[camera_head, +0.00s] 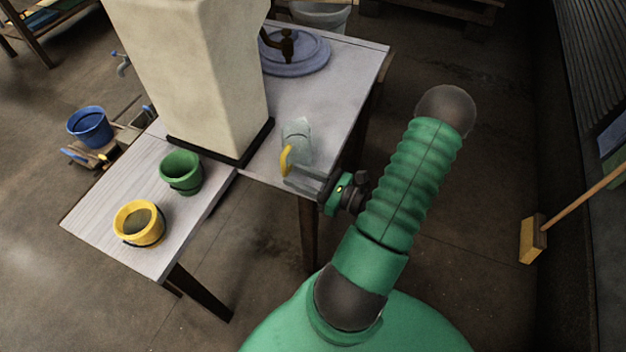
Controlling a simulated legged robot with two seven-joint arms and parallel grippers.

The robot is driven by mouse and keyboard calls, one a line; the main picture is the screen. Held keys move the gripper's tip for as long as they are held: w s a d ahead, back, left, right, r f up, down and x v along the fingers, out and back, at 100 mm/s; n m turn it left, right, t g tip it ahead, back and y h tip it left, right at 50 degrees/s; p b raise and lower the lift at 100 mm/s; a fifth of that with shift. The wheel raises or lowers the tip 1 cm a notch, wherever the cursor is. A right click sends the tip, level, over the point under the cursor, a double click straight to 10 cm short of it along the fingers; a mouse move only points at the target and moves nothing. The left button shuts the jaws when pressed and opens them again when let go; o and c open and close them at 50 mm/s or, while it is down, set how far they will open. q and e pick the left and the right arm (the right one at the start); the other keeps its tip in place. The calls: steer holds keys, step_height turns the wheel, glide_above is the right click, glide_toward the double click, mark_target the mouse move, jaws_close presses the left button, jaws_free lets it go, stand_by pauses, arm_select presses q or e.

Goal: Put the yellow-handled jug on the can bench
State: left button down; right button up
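The yellow-handled jug (298,136) is clear and stands on the grey-topped table (345,62), near its front right edge. Its yellow handle (286,161) faces the near left side. My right gripper (300,178) reaches in from the right at the jug's near side, close to the handle. Its fingers overlap the jug's lower part in the picture, so I cannot tell whether they touch or grip it. A lower pale bench (110,190), probably the can bench, holds a green can (181,172) and a yellow can (139,223). My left gripper is not in view.
A tall cream block on a dark base (195,70) stands between the jug and the cans. A round grey plate with a dark fitting (297,62) lies behind the jug. The bench has bare room left of the green can. A broom (533,240) leans at the right.

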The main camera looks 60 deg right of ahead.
steer(key=s, duration=0.7)
steer(key=w+a+f+n+g+y, duration=0.2)
steer(key=a+n+g+y, duration=0.2)
steer(key=a+n+g, duration=0.7)
steer(key=w+a+f+n+g+y, duration=0.2)
steer(key=a+n+g+y, duration=0.1)
steer(key=a+n+g, duration=0.8)
steer(key=w+a+r+n+t+h, duration=0.2)
steer(key=w+n+t+h, duration=0.1)
steer(key=w+n, duration=0.2)
steer(key=w+a+r+n+t+h, duration=0.1)
steer(key=w+r+n+t+h, duration=0.1)
steer(key=n, duration=0.7)
steer(key=w+t+h, duration=0.1)
steer(key=w, duration=0.1)
steer(key=shift+w+a+r+t, duration=0.3)
steer(key=shift+w+a, duration=0.1)
steer(key=shift+a, duration=0.25)
